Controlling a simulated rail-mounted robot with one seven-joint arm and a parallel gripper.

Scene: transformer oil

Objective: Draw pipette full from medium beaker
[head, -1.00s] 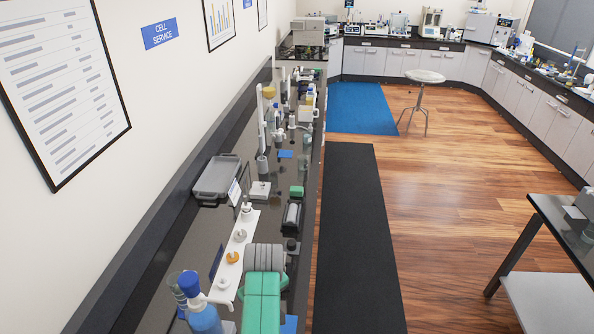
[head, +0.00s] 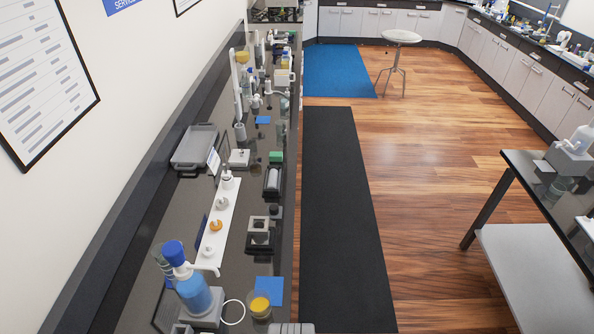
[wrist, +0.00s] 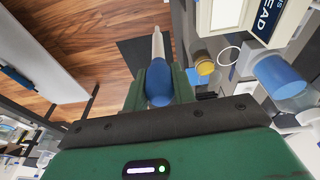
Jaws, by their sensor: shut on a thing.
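My gripper (wrist: 160,86) is shut on the pipette. The pipette's blue bulb (wrist: 158,78) sits between the green fingers and its pale stem (wrist: 158,44) points away from the gripper, clear of any vessel in the wrist view. A small glass beaker with yellow liquid (head: 259,305) stands near the bench's front edge in the head view. It also shows in the wrist view (wrist: 204,66), to the right of the pipette. I cannot tell for sure whether it is the medium beaker. The gripper and pipette are outside the head view.
A blue-capped dispenser bottle (head: 194,290) stands left of the beaker, with a white ring (head: 232,312) between them. A blue pad (head: 269,289) lies behind the beaker. A white strip (head: 217,233) with small items and a grey tray (head: 195,147) lie farther along the bench.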

